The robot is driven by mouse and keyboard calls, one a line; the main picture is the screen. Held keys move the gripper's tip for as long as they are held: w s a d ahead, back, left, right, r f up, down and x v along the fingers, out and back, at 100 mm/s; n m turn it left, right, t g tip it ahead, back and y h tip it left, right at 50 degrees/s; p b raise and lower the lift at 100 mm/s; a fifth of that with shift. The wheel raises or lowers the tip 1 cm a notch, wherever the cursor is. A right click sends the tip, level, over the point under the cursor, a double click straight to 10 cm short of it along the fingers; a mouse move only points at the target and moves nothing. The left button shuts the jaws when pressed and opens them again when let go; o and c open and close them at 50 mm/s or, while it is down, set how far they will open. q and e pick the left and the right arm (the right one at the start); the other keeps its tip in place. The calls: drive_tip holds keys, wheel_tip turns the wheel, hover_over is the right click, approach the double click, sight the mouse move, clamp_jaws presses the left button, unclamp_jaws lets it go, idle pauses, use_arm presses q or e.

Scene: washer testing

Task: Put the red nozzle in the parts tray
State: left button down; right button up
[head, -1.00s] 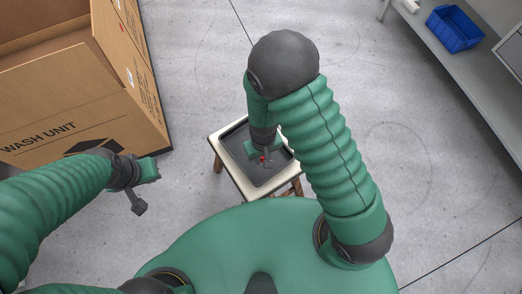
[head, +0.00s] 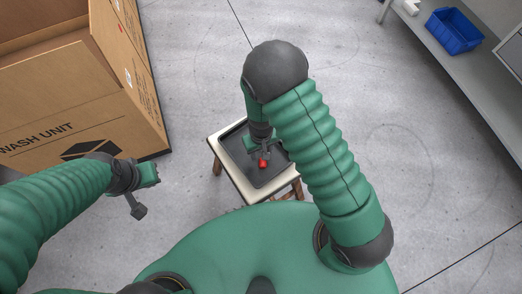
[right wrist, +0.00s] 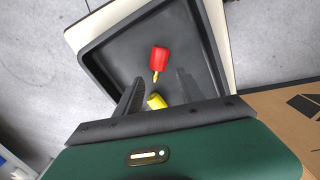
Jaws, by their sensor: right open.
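The red nozzle (head: 263,163) shows inside the black tray (right wrist: 97,58) on a small stool; whether it rests on the tray floor I cannot tell for sure. In the right wrist view the red nozzle (right wrist: 159,56) has a short yellow tip and lies just beyond my fingertips. My right gripper (right wrist: 158,80) is open over the tray, its two dark fingers apart. A yellow piece (right wrist: 156,101) sits between the fingers, partly hidden by the gripper body. My left gripper (head: 143,190) hangs off to the left, away from the tray; its jaws are unclear.
The stool (head: 214,144) has a pale top and wooden legs. A large open cardboard box (head: 60,90) stands at left. A blue bin (head: 455,29) is on a grey shelf (head: 430,58) at upper right. The floor around the stool is clear.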

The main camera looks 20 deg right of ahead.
drive_tip(key=shift+d, duration=0.1)
drive_tip(key=shift+r, duration=0.2)
drive_tip(key=s+d+r+t+p, duration=0.1)
drive_tip(key=s+d+r+p, duration=0.2)
drive_tip(key=r+p, duration=0.7)
drive_tip(key=s+d+r+t+p, duration=0.1)
drive_tip(key=r+p, duration=0.9)
drive_tip(key=r, duration=2)
drive_tip(key=shift+s+d+m+t, duration=0.3)
drive_tip(key=shift+s+d+m, duration=0.1)
drive_tip(key=shift+s+d, duration=0.8)
drive_tip(key=shift+w+f, duration=0.1)
